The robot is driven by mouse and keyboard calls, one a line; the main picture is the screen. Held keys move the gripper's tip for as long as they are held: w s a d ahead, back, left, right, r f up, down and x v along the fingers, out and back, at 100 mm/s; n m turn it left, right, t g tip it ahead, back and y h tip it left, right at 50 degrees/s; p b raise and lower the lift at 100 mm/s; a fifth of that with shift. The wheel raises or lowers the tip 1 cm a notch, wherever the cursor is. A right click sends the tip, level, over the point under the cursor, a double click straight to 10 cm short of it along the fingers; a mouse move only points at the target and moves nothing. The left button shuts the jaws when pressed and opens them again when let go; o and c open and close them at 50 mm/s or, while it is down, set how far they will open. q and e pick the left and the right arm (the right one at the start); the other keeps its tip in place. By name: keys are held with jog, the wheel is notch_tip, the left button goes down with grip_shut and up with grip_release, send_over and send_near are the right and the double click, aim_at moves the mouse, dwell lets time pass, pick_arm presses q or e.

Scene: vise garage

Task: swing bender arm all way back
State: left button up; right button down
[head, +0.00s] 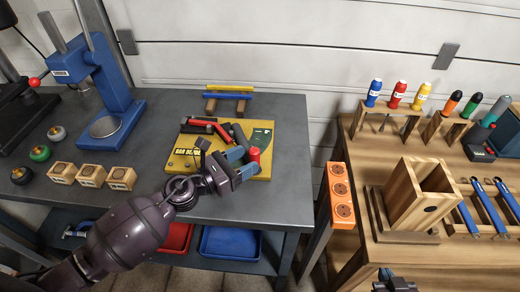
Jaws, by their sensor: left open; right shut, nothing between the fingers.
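The bar bender is a yellow plate (196,166) with dark lettering and a green corner, lying on the grey bench. Black and red parts (205,123) are mounted on it, with a dark bar (240,137) running toward the lower right. A red upright grip (254,154) stands at the plate's right side, by the near end of that bar. My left gripper (243,163) is open, its blue fingers at the red grip; contact is unclear. It hides part of the plate. My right gripper (394,284) is shut and empty at the bottom edge, partly cut off, away from the bender.
A blue press (105,95) and several wooden blocks (91,174) are on the bench's left. A rack with yellow and blue bars (229,95) stands behind the plate. An orange socket strip (340,195) and a wooden table with a box (415,197) are at right.

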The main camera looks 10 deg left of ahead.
pick_arm(q)
jog(key=shift+x, duration=2.6)
